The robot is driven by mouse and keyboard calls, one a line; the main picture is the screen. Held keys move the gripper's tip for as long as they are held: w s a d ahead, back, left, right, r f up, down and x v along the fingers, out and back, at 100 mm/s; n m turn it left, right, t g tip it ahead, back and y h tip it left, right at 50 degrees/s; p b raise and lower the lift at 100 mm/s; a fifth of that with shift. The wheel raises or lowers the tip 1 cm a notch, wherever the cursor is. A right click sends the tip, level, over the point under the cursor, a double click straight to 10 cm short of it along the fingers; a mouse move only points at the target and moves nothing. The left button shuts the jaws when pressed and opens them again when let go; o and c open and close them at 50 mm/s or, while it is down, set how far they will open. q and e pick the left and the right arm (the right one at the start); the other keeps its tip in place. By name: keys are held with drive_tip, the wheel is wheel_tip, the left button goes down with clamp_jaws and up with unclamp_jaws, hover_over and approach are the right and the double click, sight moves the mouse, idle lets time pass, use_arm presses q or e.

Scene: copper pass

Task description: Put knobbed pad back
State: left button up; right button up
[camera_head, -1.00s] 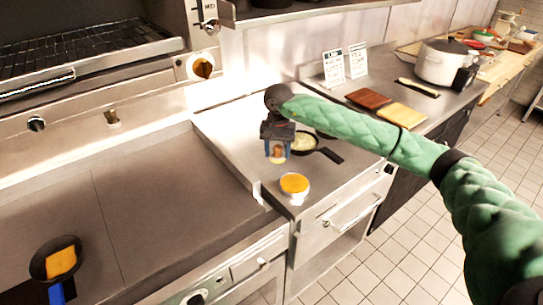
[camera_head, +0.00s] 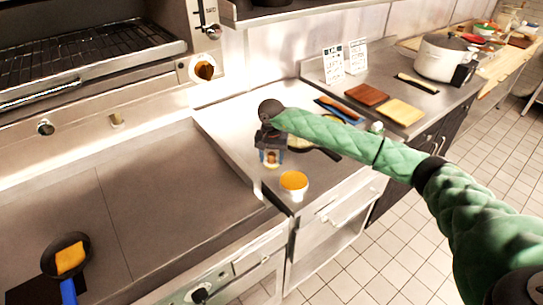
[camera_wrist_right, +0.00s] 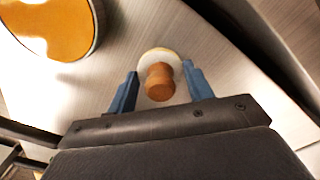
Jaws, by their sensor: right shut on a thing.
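The knobbed pad (camera_wrist_right: 160,83) has a brown wooden knob on a pale round base. In the right wrist view its knob sits between the two blue fingers of my right gripper (camera_wrist_right: 160,88). My right gripper (camera_head: 270,154) is shut on it, over the steel counter beside the griddle in the head view. The pad (camera_head: 271,162) shows there only as a small brown and pale patch, partly hidden by the fingers. I cannot tell whether its base touches the counter. My left gripper is not in view.
A dark pan (camera_head: 312,145) is partly hidden behind the arm. Brown (camera_head: 367,94) and yellow (camera_head: 402,111) boards lie further right.

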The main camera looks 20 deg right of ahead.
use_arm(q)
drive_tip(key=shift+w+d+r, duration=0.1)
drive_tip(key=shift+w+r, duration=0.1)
use_arm(e)
drive_tip(key=shift+f, duration=0.15)
drive_tip(key=o, duration=0.9)
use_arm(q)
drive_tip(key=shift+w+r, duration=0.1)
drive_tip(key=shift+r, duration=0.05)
use_arm(e)
drive_tip(key=shift+o, duration=0.2)
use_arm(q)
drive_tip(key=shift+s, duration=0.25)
use_arm(e)
drive_tip(key=shift+r, duration=0.2)
